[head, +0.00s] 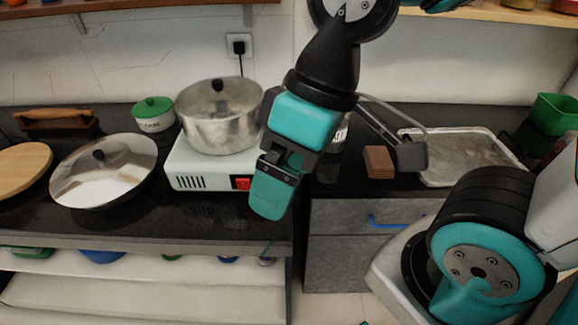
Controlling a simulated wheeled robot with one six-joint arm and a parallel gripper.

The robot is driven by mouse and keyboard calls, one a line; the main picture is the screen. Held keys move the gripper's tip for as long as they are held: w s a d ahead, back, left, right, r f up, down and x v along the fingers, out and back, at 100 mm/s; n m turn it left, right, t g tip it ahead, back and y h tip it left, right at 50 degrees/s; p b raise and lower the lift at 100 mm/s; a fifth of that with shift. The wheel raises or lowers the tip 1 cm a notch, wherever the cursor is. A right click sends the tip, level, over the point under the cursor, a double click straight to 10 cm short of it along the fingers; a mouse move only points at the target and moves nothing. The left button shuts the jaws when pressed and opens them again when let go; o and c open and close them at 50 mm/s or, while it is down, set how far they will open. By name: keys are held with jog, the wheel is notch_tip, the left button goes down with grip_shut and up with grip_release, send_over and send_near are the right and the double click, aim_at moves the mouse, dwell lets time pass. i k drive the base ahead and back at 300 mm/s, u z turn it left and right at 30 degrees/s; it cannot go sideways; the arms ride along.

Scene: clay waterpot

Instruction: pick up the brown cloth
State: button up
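The brown cloth (378,162) looks like a small folded brown block lying on the dark counter, at the left edge of the metal tray. My gripper (270,196) hangs down in the middle of the view, to the left of the cloth and apart from it. Its teal finger end overlaps the counter's front edge in the picture. The fingers show from the side as one piece, so I cannot tell whether they are open or shut. No object shows in them. A dark block on a thin arm at my wrist sits just right of the cloth in the picture.
A metal tray (462,158) lies right of the cloth, with a green container (553,114) behind. Left stand a white stove (207,168) with a steel pot (219,122), a lidded pan (104,172), a green-lidded pot (153,115) and a wooden board (22,170).

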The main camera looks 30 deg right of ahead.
aim_at(378, 164)
jog(key=z, duration=1.05)
jog(key=i, duration=0.2)
